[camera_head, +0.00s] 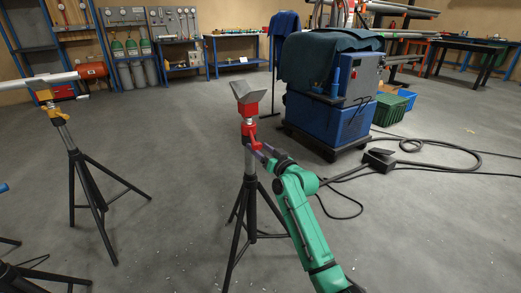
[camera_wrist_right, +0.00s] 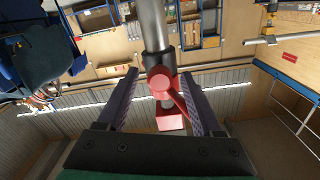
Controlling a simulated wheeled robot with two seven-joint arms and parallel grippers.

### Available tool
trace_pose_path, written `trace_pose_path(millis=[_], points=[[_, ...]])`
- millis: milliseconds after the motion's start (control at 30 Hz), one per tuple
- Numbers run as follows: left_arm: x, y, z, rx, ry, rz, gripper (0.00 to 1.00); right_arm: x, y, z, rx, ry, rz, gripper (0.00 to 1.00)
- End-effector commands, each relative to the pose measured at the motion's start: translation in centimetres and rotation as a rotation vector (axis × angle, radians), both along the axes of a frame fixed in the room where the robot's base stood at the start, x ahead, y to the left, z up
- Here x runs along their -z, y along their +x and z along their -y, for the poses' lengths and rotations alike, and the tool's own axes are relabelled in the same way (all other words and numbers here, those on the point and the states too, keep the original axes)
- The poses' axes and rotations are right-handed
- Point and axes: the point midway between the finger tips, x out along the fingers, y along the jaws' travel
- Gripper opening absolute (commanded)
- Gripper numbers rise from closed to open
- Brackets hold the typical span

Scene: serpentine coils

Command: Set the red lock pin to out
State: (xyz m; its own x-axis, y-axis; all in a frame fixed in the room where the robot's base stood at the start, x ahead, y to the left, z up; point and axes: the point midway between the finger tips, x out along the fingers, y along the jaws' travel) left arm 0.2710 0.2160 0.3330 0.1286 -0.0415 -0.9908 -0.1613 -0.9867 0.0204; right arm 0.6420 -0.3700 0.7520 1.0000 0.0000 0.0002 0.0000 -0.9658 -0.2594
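A tripod stand (camera_head: 250,205) with a grey V-shaped head (camera_head: 248,96) and a red collar (camera_head: 249,132) stands upright in the middle of the head view. In the right wrist view, a round red knob (camera_wrist_right: 160,79) sits on the dark collar of the grey post (camera_wrist_right: 153,25). A red lever (camera_wrist_right: 183,108) slants from beside it, and a red block (camera_wrist_right: 170,122) shows beyond. I cannot tell for sure which red part is the lock pin. My right gripper (camera_wrist_right: 159,85) is open, with one finger on each side of the red parts and gaps showing. My left gripper is not in view.
Another tripod stand (camera_head: 85,183) with a yellow head holds a pale pipe at the left. A blue machine (camera_head: 325,119) stands behind the red-collared stand. Black cables (camera_head: 435,166) lie on the floor at the right. The floor between the two stands is clear.

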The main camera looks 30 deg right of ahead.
Motion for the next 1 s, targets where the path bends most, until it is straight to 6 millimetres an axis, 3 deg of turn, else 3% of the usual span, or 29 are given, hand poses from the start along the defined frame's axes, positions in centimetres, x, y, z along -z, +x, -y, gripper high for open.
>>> trace_pose_path(millis=[33,167,200,1000], points=[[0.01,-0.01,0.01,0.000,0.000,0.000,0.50,0.01,-0.02,0.01,0.000,0.000,0.000,0.52],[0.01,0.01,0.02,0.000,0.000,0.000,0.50,0.01,-0.03,0.02,0.000,0.000,0.000,0.03],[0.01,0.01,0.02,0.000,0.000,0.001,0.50,0.01,-0.04,0.02,0.000,0.000,0.000,0.00],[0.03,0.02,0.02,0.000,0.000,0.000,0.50,0.07,-0.06,0.03,0.001,0.000,-0.001,0.00]])
